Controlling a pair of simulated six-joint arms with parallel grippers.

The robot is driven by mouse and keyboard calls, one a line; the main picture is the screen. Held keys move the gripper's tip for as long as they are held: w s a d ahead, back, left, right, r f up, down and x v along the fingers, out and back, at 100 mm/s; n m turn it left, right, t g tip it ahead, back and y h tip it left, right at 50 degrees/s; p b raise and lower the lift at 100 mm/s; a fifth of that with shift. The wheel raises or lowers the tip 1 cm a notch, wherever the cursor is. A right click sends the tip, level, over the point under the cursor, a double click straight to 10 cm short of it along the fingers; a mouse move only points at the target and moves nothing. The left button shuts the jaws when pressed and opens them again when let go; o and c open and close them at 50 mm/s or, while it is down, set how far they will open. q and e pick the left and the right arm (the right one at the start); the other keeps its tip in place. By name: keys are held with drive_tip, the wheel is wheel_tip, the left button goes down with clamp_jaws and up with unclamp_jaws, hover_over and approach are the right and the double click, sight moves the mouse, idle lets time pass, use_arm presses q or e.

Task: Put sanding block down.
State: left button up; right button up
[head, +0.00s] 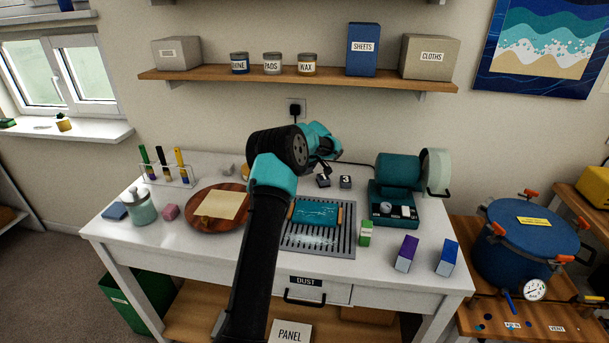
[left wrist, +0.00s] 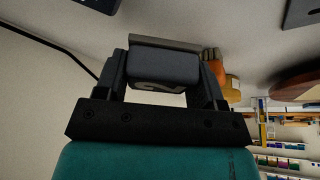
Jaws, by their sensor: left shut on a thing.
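The sanding block (left wrist: 163,68) is a dark grey block with a pale number, partly cut off, that looks like a 2. In the left wrist view it sits between the two fingers of my left gripper (left wrist: 163,80), which is shut on it. In the head view my left gripper (head: 324,167) is over the back of the white table, and a dark numbered block (head: 322,181) shows just below it. Another dark block marked 3 (head: 345,182) stands right beside it on its right. Contact with the tabletop cannot be told. My right gripper is in neither view.
A slotted grate (head: 347,240) with a teal panel (head: 316,212) lies in front. A teal sander (head: 398,170) stands to the right, and a round wooden tray (head: 200,226) with a sheet to the left. A cable runs along the back from the wall socket (head: 295,109).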

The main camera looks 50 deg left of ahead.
sight(305, 180)
use_arm(q)
drive_tip(key=shift+w+a, duration=0.1)
drive_tip(key=shift+w+a+f, duration=0.1)
drive_tip(key=shift+f, duration=1.7)
drive_tip(key=shift+f, duration=0.45)
